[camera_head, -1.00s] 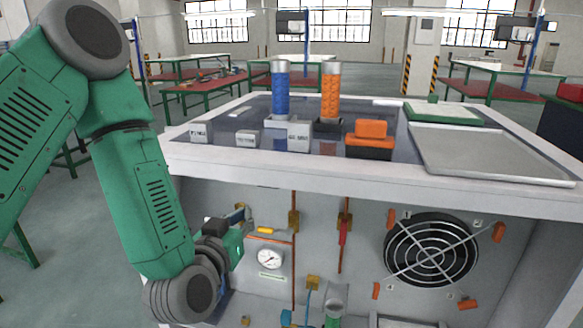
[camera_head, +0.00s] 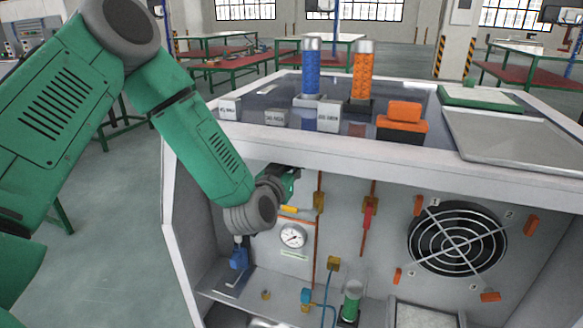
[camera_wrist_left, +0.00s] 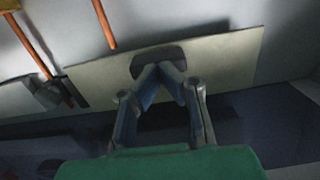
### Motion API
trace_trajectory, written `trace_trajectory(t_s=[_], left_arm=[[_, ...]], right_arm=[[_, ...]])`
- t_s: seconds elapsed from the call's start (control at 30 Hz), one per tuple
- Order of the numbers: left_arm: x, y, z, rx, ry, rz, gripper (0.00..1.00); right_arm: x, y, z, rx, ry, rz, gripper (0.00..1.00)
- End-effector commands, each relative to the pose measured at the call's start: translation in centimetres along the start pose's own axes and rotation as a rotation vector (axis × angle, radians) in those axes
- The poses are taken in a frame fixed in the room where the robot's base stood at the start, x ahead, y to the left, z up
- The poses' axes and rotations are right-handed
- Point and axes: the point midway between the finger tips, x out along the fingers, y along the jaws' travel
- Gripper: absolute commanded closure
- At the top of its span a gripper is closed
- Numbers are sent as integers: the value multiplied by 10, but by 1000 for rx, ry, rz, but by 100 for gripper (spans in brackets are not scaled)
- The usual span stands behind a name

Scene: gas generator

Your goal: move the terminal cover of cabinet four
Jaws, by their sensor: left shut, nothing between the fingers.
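My left gripper (camera_head: 290,178) is inside the upper left of the open white cabinet (camera_head: 180,235), under its top edge; its fingertips are hidden in the head view. In the left wrist view the fingers (camera_wrist_left: 160,66) are shut and their tips meet in front of a dark block on a pale rectangular plate (camera_wrist_left: 225,52). I cannot tell whether the tips touch the block, nor whether this plate is the terminal cover. No label for cabinet four is readable. My right gripper is not in view.
A pressure gauge (camera_head: 293,236), copper pipes with a red-handled valve (camera_head: 368,216) and a round fan (camera_head: 458,238) are inside the cabinet. On top stand a blue cylinder (camera_head: 311,70), an orange cylinder (camera_head: 361,72), an orange-black box (camera_head: 403,122) and a grey tray (camera_head: 515,140).

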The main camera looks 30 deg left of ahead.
Motion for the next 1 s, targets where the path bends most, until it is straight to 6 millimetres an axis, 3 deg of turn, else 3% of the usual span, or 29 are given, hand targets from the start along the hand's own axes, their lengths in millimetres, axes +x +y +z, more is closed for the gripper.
trace_trajectory(t_s=[0.37, 0.7, 1.0], left_arm=[[2, 0, 0, 0, 0, 0, 100], [18, 0, 9, 2, 91, -1, 100], [22, 1, 6, 0, 105, 1, 100]], right_arm=[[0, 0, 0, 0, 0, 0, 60], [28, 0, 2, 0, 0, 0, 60], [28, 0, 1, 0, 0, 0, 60]])
